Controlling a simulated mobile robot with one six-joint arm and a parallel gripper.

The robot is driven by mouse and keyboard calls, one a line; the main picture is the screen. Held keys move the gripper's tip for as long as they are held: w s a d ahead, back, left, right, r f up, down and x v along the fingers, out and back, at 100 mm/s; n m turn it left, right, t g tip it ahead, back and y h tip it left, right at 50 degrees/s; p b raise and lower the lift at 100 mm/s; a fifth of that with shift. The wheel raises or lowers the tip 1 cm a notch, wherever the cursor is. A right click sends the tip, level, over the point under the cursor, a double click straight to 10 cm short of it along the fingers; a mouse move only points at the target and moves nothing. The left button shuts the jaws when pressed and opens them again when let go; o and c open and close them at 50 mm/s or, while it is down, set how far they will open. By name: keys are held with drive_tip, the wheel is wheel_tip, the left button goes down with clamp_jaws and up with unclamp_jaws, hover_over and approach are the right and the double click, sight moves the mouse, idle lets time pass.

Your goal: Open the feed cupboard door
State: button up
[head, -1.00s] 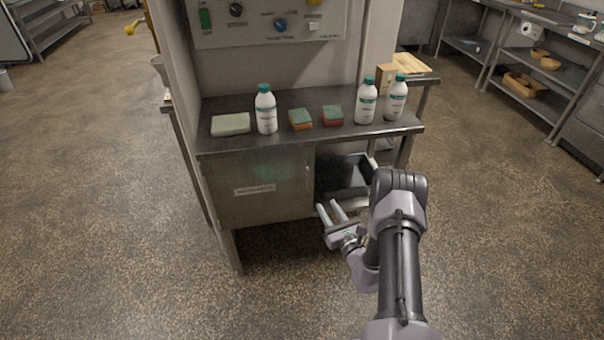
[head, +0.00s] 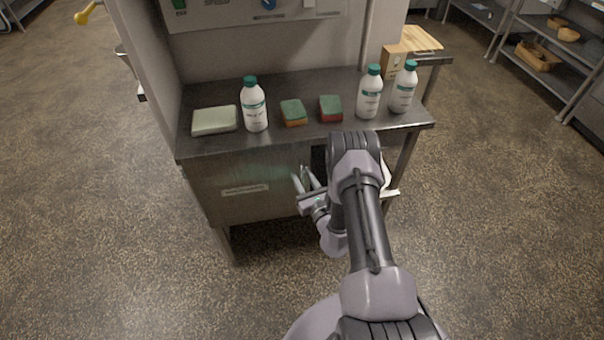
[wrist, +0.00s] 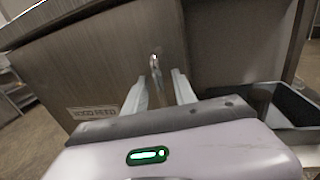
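The feed cupboard door (head: 225,175) is a grey metal panel under the counter, with a pale label; it looks shut. It also fills the left of the wrist view (wrist: 100,70), where its label is only partly readable. A small upright metal handle (wrist: 155,66) stands near the door's right edge. My gripper (head: 306,182) is at that edge, its fingers apart. In the wrist view my gripper (wrist: 159,82) has one finger on each side of the handle's line, with the handle just beyond the tips. I cannot tell whether they touch it.
The counter (head: 225,145) above holds several white bottles, sponges and a pale green block (head: 214,120). An open compartment with a dark bin (wrist: 275,103) is right of the door. The floor (head: 110,250) in front and to the left is clear.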

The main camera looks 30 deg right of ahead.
clamp_jaws()
drive_tip(key=shift+r, duration=0.1)
idle(1.2)
